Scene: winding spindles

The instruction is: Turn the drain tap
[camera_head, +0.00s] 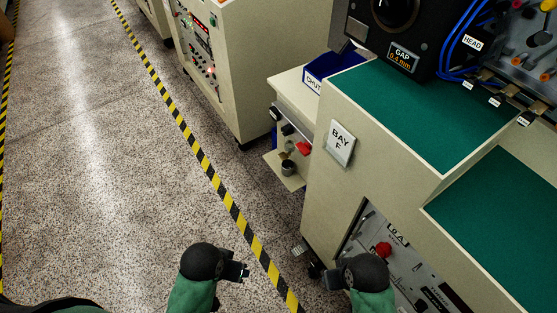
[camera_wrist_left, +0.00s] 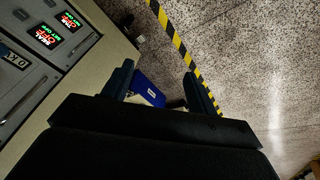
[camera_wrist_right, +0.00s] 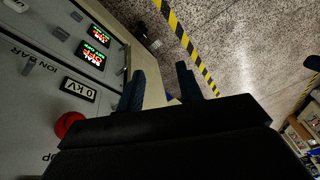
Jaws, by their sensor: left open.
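A small red handle (camera_head: 304,148), which looks like the drain tap, sits on the side of the beige cabinet below the blue chute. My left gripper (camera_head: 243,271) is low over the floor near the striped line, well short of the tap. Its fingers are apart and empty in the left wrist view (camera_wrist_left: 158,82). My right gripper (camera_head: 318,273) is low beside the front cabinet. Its fingers are apart and empty in the right wrist view (camera_wrist_right: 161,82). Neither wrist view clearly shows the tap.
The Bay F cabinet (camera_head: 325,190) with its green top (camera_head: 400,105) stands at the right, between my right gripper and the tap. A red button (camera_head: 383,249) is on its front panel. The blue chute bin (camera_head: 330,66) is above the tap. The floor (camera_head: 110,160) at left is clear.

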